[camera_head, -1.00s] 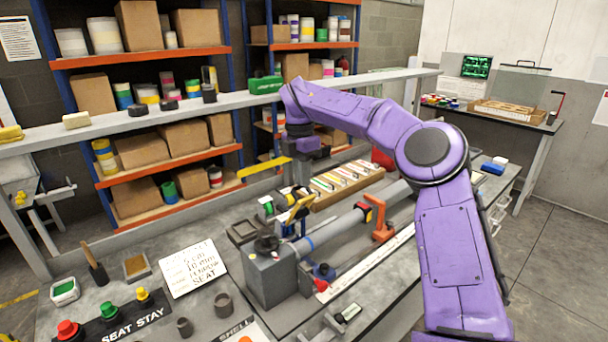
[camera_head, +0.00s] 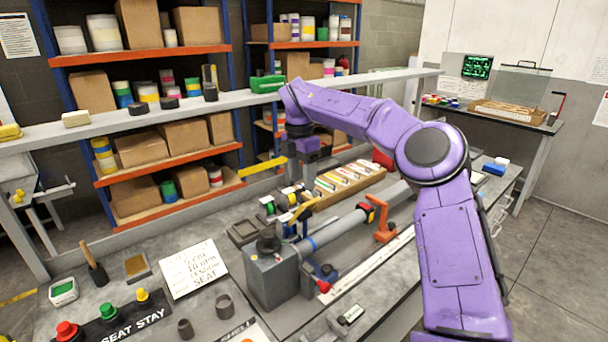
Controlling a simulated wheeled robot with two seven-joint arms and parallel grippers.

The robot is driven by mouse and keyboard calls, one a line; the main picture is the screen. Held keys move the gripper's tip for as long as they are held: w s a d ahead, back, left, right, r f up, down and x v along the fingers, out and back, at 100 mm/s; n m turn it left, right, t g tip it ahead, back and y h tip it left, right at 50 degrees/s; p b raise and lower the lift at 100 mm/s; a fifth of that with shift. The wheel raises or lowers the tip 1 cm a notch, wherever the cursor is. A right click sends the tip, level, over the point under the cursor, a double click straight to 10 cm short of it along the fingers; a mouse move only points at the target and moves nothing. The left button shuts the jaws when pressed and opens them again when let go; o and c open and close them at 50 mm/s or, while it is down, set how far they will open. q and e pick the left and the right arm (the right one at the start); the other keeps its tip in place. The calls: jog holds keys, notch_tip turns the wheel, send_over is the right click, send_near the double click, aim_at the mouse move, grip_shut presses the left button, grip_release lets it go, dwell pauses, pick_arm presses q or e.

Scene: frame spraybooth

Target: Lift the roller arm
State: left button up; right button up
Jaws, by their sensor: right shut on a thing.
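My right arm comes in from the right and reaches over the bench. Its gripper (camera_head: 301,184) points down behind a grey tube fixture (camera_head: 335,231), partly hidden by its own wrist and small parts. A slanted yellow arm (camera_head: 305,208), which looks like the roller arm, is just below the fingers. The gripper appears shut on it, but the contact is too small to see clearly. The grey tube runs from a grey block (camera_head: 272,275) to the upper right. My left gripper is not in view.
An orange bracket (camera_head: 382,220) stands beside the tube. A wooden tray of coloured pieces (camera_head: 345,182) lies behind it. A white sign card (camera_head: 193,268), brush (camera_head: 95,268) and several coloured buttons (camera_head: 108,312) are at left. A grey rail (camera_head: 230,100) crosses behind.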

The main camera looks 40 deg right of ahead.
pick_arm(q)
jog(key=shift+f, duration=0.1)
pick_arm(e)
jog(key=shift+f, duration=0.5)
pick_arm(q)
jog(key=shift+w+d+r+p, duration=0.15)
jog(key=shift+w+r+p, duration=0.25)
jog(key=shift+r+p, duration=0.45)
pick_arm(e)
notch_tip(320, 180, up, 11)
jog(key=shift+w+r, duration=0.15)
jog(key=shift+w, duration=0.25)
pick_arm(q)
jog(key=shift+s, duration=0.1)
pick_arm(e)
jog(key=shift+s+r, duration=0.15)
jog(key=shift+s, duration=0.05)
